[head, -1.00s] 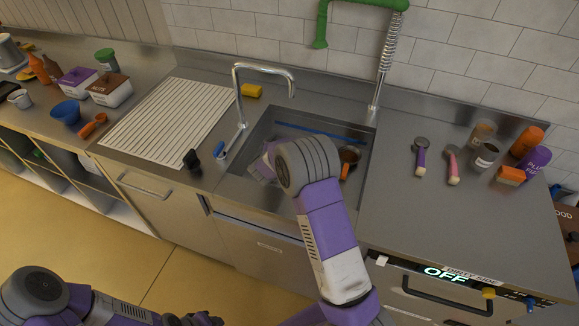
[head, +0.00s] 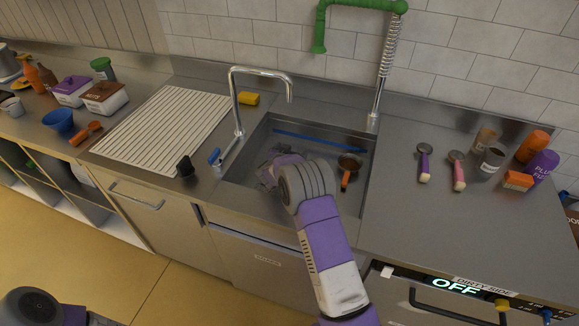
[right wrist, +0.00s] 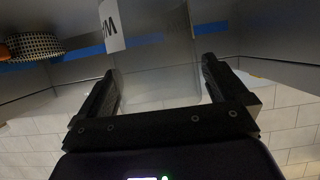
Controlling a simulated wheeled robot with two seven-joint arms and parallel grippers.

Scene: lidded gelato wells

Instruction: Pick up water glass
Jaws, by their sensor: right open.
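My right gripper (right wrist: 160,70) is open in the right wrist view, its two dark fingers apart. A clear, see-through shape (right wrist: 160,88), which looks like the water glass, shows between and beyond the fingers; its outline is faint. A white label (right wrist: 112,25) with dark lettering is beside it, partly cut off. I cannot tell whether the fingers touch the glass. In the head view the right gripper (head: 270,168) is down over the left part of the sink (head: 315,195), partly hidden by my wrist. I cannot make out the glass clearly there. My left gripper is out of view.
A strainer with an orange handle (head: 349,164) lies in the sink, right of my gripper. The faucet (head: 238,105) stands behind and left.

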